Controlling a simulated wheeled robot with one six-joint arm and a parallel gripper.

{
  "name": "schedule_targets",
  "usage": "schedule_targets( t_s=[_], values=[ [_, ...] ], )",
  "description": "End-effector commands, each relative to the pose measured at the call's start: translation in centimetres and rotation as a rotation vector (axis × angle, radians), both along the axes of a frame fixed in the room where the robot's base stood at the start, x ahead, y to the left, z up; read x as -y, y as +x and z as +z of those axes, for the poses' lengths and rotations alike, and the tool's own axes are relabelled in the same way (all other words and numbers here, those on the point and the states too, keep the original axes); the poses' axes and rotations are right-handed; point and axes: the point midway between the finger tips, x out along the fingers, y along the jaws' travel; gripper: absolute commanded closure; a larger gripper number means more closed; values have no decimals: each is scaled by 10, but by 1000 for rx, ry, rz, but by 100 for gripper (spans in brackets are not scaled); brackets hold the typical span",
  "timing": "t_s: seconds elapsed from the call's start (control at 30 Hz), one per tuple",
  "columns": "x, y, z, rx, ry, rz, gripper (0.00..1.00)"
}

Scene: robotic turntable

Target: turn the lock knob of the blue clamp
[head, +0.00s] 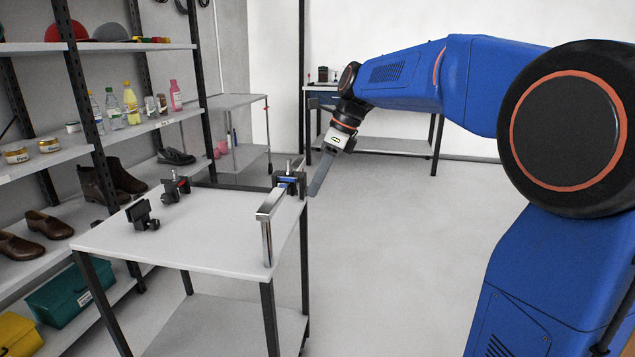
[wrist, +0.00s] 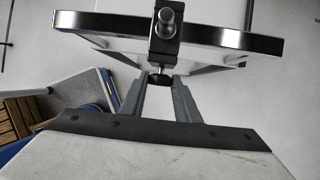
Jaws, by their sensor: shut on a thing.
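The blue clamp (head: 288,181) sits at the far right edge of the white table, with a blue band on its dark body. In the wrist view its dark body (wrist: 166,45) with a silver round end stands straight ahead. Its dark lock knob (wrist: 158,80) lies between my fingertips. My gripper (head: 312,188) reaches the clamp from the right in the head view. In the wrist view my gripper (wrist: 158,84) is shut on the knob, its two grey fingers on either side. The fingertips' contact is small and partly hidden in the head view.
Shelves with shoes and bottles line the left. The floor right of the table is clear.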

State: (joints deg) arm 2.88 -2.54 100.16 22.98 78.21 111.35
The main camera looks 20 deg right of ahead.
Motion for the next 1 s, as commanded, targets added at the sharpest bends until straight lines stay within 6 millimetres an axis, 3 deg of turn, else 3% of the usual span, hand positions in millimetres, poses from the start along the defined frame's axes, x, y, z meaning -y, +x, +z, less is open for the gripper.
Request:
schedule_targets(
  t_s=[0.37,1.0],
  values=[
    [-2,-3,1,108,-54,1,94],
    [-7,-13,-2,605,-308,3,94]
  ],
)
